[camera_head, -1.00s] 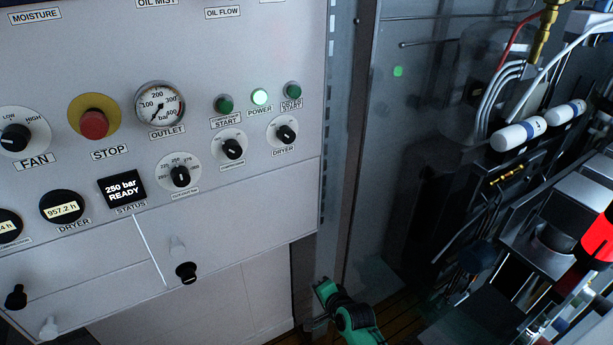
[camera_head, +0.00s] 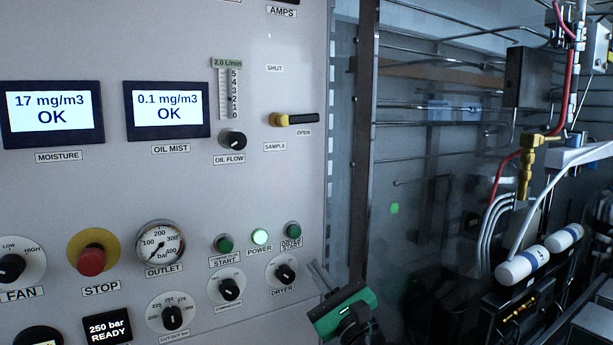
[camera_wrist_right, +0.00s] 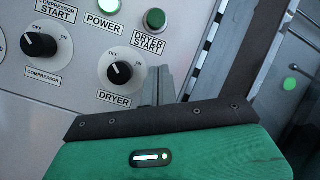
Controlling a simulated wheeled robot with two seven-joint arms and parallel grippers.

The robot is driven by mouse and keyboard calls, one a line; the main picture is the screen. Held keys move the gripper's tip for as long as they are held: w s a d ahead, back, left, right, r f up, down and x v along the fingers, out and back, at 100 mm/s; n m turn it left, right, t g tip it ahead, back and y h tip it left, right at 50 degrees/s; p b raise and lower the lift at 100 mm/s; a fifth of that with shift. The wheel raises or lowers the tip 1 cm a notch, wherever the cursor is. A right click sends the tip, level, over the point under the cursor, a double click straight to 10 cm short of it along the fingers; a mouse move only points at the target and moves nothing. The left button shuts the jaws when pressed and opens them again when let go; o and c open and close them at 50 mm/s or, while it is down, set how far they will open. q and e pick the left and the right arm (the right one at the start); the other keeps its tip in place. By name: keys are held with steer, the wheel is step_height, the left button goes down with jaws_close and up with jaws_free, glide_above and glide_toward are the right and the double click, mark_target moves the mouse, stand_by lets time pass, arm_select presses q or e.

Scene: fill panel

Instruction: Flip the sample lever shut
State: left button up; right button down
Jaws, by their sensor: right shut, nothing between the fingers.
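The sample lever (camera_head: 293,119) is on the upper right of the panel in the head view. It has a brass body at its left end and a black handle lying level to the right, at the OPEN label. The SHUT label (camera_head: 274,68) is above it. My right gripper (camera_head: 318,270) is below the lever, near the panel's right edge by the DRYER knob. Its fingers are together and empty. In the right wrist view the closed fingers (camera_wrist_right: 157,86) show beside the DRYER knob. The lever is outside the wrist view. My left gripper is not in view.
The OIL FLOW knob (camera_head: 232,139) and its flow gauge (camera_head: 229,92) stand just left of the lever. The DRYER knob (camera_head: 285,273) and DRYER START button (camera_head: 293,230) are close to my right gripper. A metal post (camera_head: 364,150) runs right of the panel.

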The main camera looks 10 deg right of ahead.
mark_target(299, 119)
steer(key=s+d+r+m+t+y, duration=0.1)
steer(key=s+r+m, duration=0.4)
steer(key=r, duration=0.8)
steer(key=s+t+y, duration=0.1)
steer(key=t, duration=0.1)
steer(key=shift+s+d+r+t, duration=0.2)
steer(key=shift+d+r+t, duration=0.1)
steer(key=shift+t, duration=0.1)
steer(key=shift+s+d+r+p+x, duration=0.1)
steer(key=shift+s+r+p+x, duration=0.2)
steer(key=shift+p+x, duration=1.35)
steer(key=shift+s+d+r+p+x, duration=0.1)
steer(key=shift+s+r+p+x, duration=0.4)
steer(key=shift+x, duration=2.15)
steer(key=shift+s+r+p+x, duration=0.15)
steer(key=shift+p+x, duration=1.1)
steer(key=shift+x, duration=0.85)
steer(key=shift+n, duration=0.3)
